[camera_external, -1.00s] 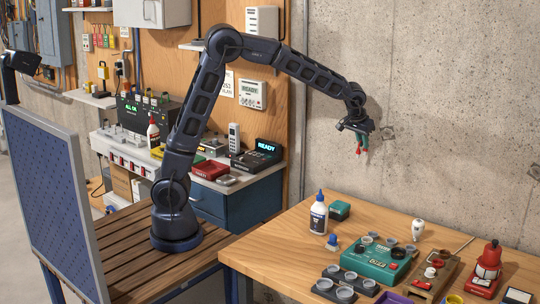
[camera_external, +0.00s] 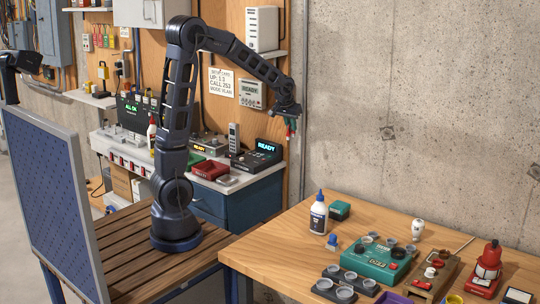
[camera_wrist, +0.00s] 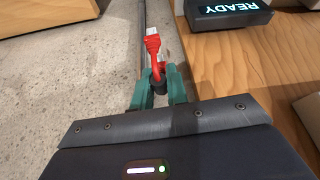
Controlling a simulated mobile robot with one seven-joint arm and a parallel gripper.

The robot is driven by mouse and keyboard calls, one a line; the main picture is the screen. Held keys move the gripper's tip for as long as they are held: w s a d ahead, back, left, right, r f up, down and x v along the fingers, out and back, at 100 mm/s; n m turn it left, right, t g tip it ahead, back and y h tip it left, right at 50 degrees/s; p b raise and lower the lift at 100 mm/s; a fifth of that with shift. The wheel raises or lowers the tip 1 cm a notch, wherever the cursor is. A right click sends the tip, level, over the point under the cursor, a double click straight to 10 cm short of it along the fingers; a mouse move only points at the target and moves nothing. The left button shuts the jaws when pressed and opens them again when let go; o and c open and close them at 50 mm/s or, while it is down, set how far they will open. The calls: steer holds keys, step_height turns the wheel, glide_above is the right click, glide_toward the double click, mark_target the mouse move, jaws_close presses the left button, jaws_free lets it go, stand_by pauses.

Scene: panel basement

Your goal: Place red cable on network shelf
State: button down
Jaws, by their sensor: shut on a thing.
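My gripper (camera_external: 291,127) hangs in the air, fingers down, in front of the plywood panel near the concrete wall. In the wrist view my teal fingers (camera_wrist: 160,92) are shut on the red cable (camera_wrist: 154,58), with its pale plug sticking out beyond the fingertips. The cable shows only as a small red bit in the external view. A shelf (camera_external: 264,58) on the panel carries a white box (camera_external: 262,28), above and left of my gripper. I cannot tell for sure that it is the network shelf.
A wooden table (camera_external: 270,250) at the front right holds a glue bottle (camera_external: 318,215), a teal device (camera_external: 376,260) and other tools. A grey bench holds a READY display (camera_external: 268,147). A white meter (camera_external: 250,93) hangs close to my forearm. A blue pegboard (camera_external: 55,205) stands left.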

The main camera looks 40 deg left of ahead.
steer(key=s+a+r+n+g+y, duration=0.15)
steer(key=s+a+n, duration=0.35)
steer(key=a, duration=0.9)
steer(key=s+a+r+n+y, duration=0.1)
steer(key=s+a+r+n, duration=0.2)
steer(key=s+a, duration=0.75)
steer(key=s+a+r+n+g+y, duration=0.1)
steer(key=s+a+r+n, duration=0.2)
steer(key=a, duration=1.4)
steer(key=shift+n, duration=0.6)
steer(key=f, duration=2)
steer(key=shift+w+a+f, duration=0.2)
steer(key=shift+w+f, duration=0.05)
steer(key=shift+f, duration=0.05)
steer(key=shift+f, duration=0.1)
steer(key=c, duration=1.4)
jaws_free()
